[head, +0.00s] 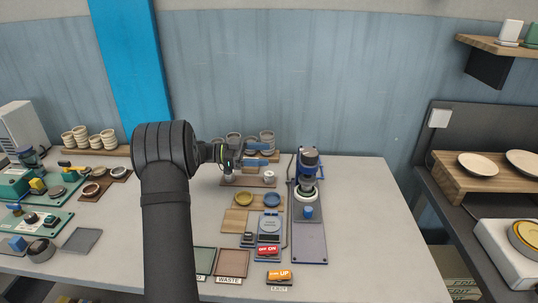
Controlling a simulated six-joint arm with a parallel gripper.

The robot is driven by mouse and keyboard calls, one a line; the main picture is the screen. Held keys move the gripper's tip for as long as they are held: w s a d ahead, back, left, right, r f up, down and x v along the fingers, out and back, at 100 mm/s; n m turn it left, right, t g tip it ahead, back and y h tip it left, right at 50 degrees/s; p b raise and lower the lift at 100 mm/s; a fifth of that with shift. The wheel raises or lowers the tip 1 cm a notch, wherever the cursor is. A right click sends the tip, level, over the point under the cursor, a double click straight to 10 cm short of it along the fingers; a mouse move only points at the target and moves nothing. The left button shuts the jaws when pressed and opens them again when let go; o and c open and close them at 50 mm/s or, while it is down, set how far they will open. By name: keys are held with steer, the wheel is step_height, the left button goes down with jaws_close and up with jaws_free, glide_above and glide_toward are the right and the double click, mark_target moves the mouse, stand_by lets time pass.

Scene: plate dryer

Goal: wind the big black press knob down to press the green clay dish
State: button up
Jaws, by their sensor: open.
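A blue press-like stand (299,173) is right of centre on the table. Its dark round top (309,154) looks like the black press knob, though it is small in the picture. A pale green ring-shaped dish (306,196) sits low beneath the stand's head; its centre is partly hidden. My gripper (260,155) reaches in from the left, with its two blue fingers spread and pointing right. It is open and empty, left of the dark top and apart from it.
A yellow dish (244,198) and a blue dish (271,199) rest on a wooden board. Pale cups (266,140) stand behind my gripper. The table's right side is clear.

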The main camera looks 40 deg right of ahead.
steer(key=shift+r, duration=0.1)
steer(key=n+t+h, duration=0.5)
steer(key=n+t, duration=0.2)
steer(key=t, duration=0.3)
glide_toward(316, 151)
steer(key=d, duration=0.9)
steer(key=shift+s+d+f, duration=0.25)
steer(key=shift+s+d, duration=0.1)
steer(key=shift+s, duration=0.05)
steer(key=shift+c, duration=0.4)
steer(key=c, duration=0.9)
